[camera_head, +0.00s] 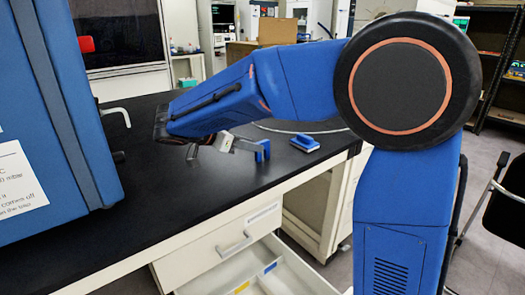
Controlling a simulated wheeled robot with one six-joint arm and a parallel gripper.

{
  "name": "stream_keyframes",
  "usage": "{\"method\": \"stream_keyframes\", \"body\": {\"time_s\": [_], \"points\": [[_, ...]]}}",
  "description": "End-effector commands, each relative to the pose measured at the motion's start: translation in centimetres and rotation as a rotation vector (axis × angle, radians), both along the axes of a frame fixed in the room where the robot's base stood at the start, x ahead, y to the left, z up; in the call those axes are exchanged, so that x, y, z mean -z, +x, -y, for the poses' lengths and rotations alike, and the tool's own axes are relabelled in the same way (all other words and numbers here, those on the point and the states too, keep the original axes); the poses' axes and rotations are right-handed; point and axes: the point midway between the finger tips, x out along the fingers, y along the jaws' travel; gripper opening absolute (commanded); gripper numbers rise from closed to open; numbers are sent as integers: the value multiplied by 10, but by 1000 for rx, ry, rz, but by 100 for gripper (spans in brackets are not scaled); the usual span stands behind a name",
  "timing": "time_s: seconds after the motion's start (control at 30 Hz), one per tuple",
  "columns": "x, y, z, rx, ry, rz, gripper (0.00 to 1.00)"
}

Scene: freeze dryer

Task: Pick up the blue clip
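My gripper (222,145) hangs below the end of my blue arm, over the black bench top. Its grey metal parts show only small and partly under the arm, so I cannot tell whether the fingers are open or shut. A small upright blue piece (263,150) shows just right of the gripper, close to a grey bar. I cannot tell whether the two touch. A flat blue and white piece (304,143) lies on the bench further right, near its edge, clear of the gripper. I cannot tell for certain which of these is the blue clip.
The black bench top (170,195) is mostly bare in front. A large blue machine (50,110) stands on the left, with a metal handle (117,115) at its side. An open white drawer (250,278) juts out below the bench. A chair (500,200) stands at right.

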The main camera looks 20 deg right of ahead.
Motion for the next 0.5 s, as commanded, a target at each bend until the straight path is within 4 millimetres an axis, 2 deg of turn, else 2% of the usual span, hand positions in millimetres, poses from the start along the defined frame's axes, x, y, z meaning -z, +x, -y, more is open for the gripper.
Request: {"method": "stream_keyframes", "body": {"time_s": [0.27, 0.5], "points": [[6, 5, 11, 1, 0, 0, 34], [18, 18, 36, 2, 1, -1, 34]]}}
